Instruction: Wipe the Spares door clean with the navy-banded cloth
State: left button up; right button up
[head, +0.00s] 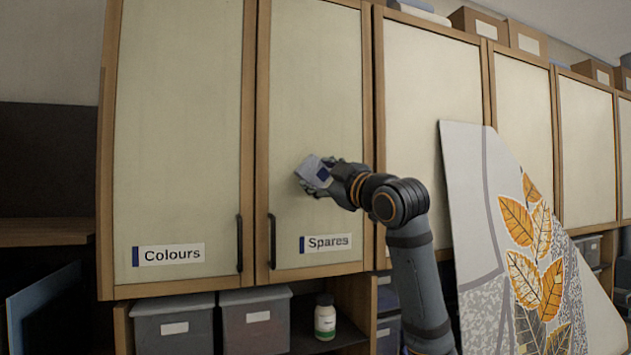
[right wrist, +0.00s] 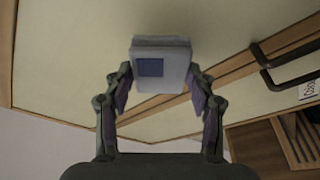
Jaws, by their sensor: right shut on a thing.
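The Spares door (head: 315,95) is a pale panel in a wooden frame, with a label reading Spares (head: 327,243) near its bottom and a dark handle (head: 272,241) on its left. My right gripper (head: 330,175) is in front of the door's middle. It is shut on the navy-banded cloth (head: 313,171), a folded pale grey block with a navy patch. In the right wrist view the cloth (right wrist: 174,52) sits between the fingertips, close to the pale door surface; I cannot tell if it touches. No clear marks show on the door. My left gripper is not in view.
The Colours door (head: 180,110) is to the left, with its own handle (head: 239,243). Below are grey bins (head: 255,318) and a white bottle (head: 325,318) on an open shelf. A leaf-painted panel (head: 470,200) leans at the right. Boxes (head: 478,22) stand on top.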

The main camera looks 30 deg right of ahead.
jog(key=shift+s+a+r, duration=0.1)
jog(key=shift+s+a, duration=0.1)
jog(key=shift+s, duration=0.5)
jog(key=shift+s+a, duration=0.15)
jog(key=shift+s, duration=0.5)
jog(key=shift+w, duration=0.1)
jog(key=shift+w, duration=0.1)
jog(key=s, duration=0.1)
jog(key=s+b, duration=0.1)
jog(key=s, duration=0.1)
jog(key=shift+s+a, duration=0.1)
jog(key=shift+a, duration=0.25)
